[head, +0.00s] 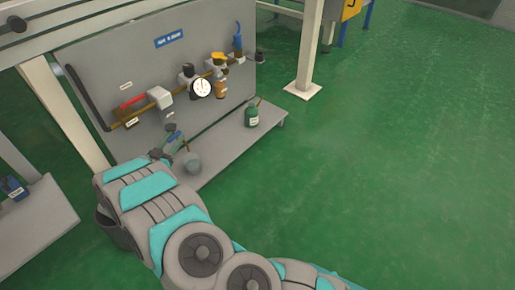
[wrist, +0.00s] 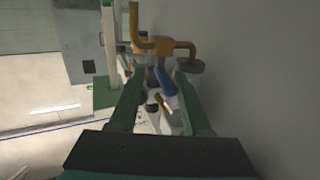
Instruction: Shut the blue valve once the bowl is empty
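The grey panel carries a brass pipe with fittings. A blue lever handle (head: 174,137), which looks like the blue valve, is low at the panel's front beside my gripper (head: 164,152). In the wrist view the blue handle (wrist: 166,82) lies between and beyond the two fingers of my gripper (wrist: 160,88). The fingers are apart, and I see no clear grip on it.
The panel (head: 110,55) holds a red handle (head: 131,101), a round gauge (head: 202,87) and another blue part (head: 238,42) at the right end. A green bottle (head: 251,118) stands on the shelf (head: 222,148). A post (head: 309,50) stands behind. Green floor at right is clear.

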